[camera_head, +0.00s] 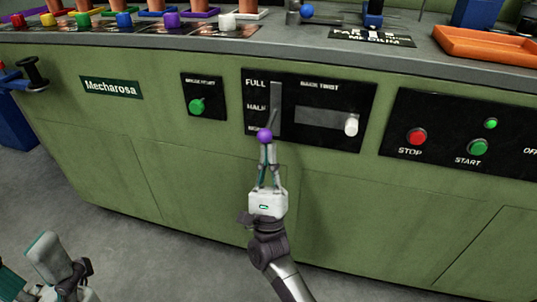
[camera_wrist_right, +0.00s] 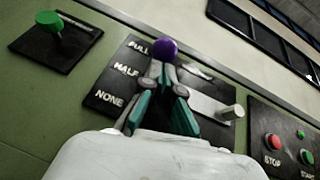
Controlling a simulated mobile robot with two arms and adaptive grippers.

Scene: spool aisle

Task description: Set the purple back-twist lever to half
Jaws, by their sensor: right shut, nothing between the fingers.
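The purple lever knob (camera_head: 264,135) is at the low end of its vertical slot, beside the lowest label, on a black panel marked FULL and HALF. Its thin stem (camera_head: 272,118) slants up into the slot. My right gripper (camera_head: 265,149) is shut and empty, pointing up with its fingertips at the underside of the knob. I cannot tell whether they touch it. In the right wrist view the knob (camera_wrist_right: 165,49) shows just beyond the fingertips (camera_wrist_right: 163,72), and the lowest label reads NONE. My left gripper (camera_head: 55,262) is partly in view at the lower left.
Right of the lever is a back twist slot with a white knob (camera_head: 351,125). A green knob (camera_head: 197,106) is on the left panel. A red stop button (camera_head: 417,137) and green start button (camera_head: 478,147) are further right. Colored spool holders stand on the top.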

